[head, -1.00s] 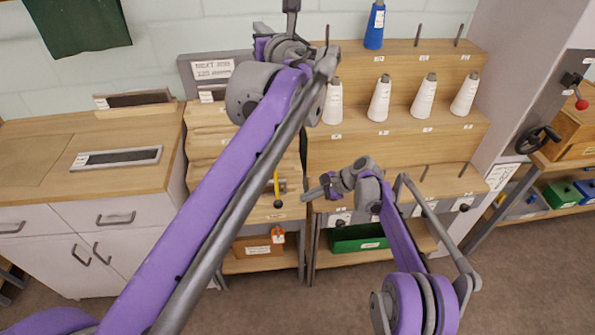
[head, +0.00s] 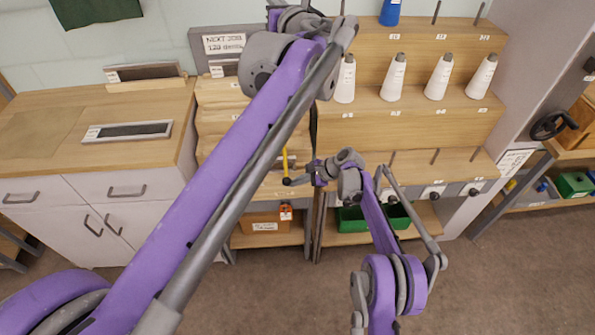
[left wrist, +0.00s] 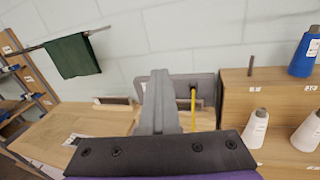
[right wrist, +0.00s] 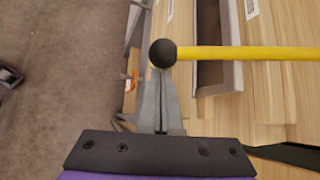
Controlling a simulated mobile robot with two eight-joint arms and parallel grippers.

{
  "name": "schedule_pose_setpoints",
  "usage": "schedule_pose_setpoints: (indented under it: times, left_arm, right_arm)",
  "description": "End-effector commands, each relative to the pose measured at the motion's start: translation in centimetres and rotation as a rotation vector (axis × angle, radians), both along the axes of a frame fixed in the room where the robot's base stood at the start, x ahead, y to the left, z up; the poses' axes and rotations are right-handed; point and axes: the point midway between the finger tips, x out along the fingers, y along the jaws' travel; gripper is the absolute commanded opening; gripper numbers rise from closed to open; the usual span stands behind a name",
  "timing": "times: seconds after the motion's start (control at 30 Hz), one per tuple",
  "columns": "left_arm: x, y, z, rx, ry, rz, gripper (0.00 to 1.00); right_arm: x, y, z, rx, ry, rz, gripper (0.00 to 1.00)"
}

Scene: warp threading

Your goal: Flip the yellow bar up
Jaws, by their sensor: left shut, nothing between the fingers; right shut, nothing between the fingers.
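The yellow bar (head: 285,162) hangs down at the front of the wooden bench in the head view, its black ball end (head: 287,181) lowest. It crosses the upper right of the right wrist view (right wrist: 250,53), with the ball at its left end. My right gripper (head: 294,182) is shut and empty, its tips (right wrist: 160,73) at the ball, seemingly touching or very close. My left gripper (left wrist: 158,74) is shut and empty, raised high; its tips are cut off in the head view. A yellow rod (left wrist: 193,110) shows behind it; I cannot tell whether it is the same bar.
White cones (head: 393,76) and a blue cone (head: 391,12) stand on the stepped wooden rack at right. An orange-brown bin (head: 262,221) and a green bin (head: 350,222) sit on the low shelf. A white cabinet (head: 105,205) stands left. The floor in front is clear.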

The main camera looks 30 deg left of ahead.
Motion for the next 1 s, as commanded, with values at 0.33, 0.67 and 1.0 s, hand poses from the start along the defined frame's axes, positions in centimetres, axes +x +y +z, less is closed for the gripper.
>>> schedule_pose_setpoints:
  times: [0.33, 0.67, 1.0]
  left_arm:
    - [0.0, 0.0, 0.0, 0.0, 0.0, 0.0, 0.0]
    - [0.0, 0.0, 0.0, 0.0, 0.0, 0.0, 0.17]
    - [0.0, 0.0, 0.0, 0.0, 0.0, 0.0, 0.71]
  right_arm:
    - [-1.5, -0.9, 2.6, -0.032, 0.051, 0.001, 0.0]
    - [-1.5, -0.9, 2.5, -0.031, 0.052, 0.002, 0.0]
    - [-1.5, -0.8, 2.5, -0.03, 0.052, 0.002, 0.0]
